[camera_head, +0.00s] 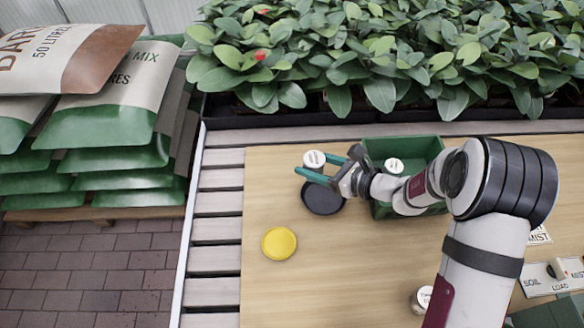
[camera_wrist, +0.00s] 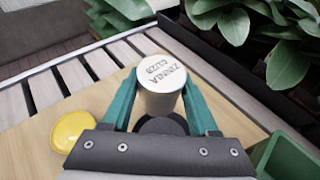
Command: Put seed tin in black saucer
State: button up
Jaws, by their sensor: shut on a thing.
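My gripper (camera_head: 314,167) is shut on a pale seed tin (camera_head: 314,158), with one teal finger on each side of it. In the wrist view the tin (camera_wrist: 161,78) stands upright between the fingertips, its printed lid facing the camera. The black saucer (camera_head: 323,200) lies on the wooden table. In the head view the tin shows just above and left of the saucer, held up off the table. In the wrist view the saucer (camera_wrist: 163,126) is partly hidden behind the tin and the gripper body.
A yellow saucer (camera_head: 279,243) lies nearer on the table. A green crate (camera_head: 425,150) with another tin (camera_head: 393,166) in it stands right of my gripper. Another tin (camera_head: 421,299) is by my arm. Plants (camera_head: 380,60) line the back. The table's front left is clear.

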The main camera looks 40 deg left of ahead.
jog(key=w+d+m+t+h, duration=0.1)
jog(key=w+d+m+t, duration=0.15)
jog(key=d, duration=0.45)
jog(key=w+d+m+t, duration=0.2)
jog(key=d+t, duration=0.1)
jog(key=d, duration=0.4)
send_over(323, 197)
jog(key=shift+m, duration=0.25)
notch_tip(323, 197, down, 6)
jog(key=shift+d+f, duration=0.1)
jog(key=shift+f, duration=0.05)
notch_tip(323, 197, down, 3)
jog(key=shift+f, duration=0.4)
jog(key=shift+f, duration=0.15)
jog(key=o, duration=1.4)
jog(key=shift+c, duration=0.2)
